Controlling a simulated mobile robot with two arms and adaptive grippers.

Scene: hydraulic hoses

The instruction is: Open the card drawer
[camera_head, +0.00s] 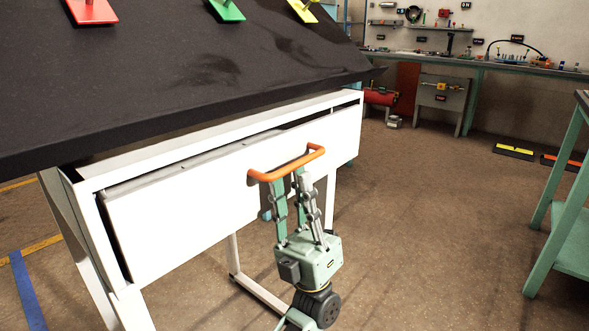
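The drawer (200,205) is a wide white front in a white metal frame under a sloping black top. An orange bar handle (287,163) sticks out from the right part of its front. A dark gap shows along the drawer's upper edge, and the front looks slightly out from the frame. The handle hides the tips, so contact is unclear.
Red (92,10), green (226,9) and yellow (302,10) pieces sit on the black top (190,75). A green-legged table (570,225) stands at the right. A workbench (480,64) lines the back wall. The brown floor between is clear.

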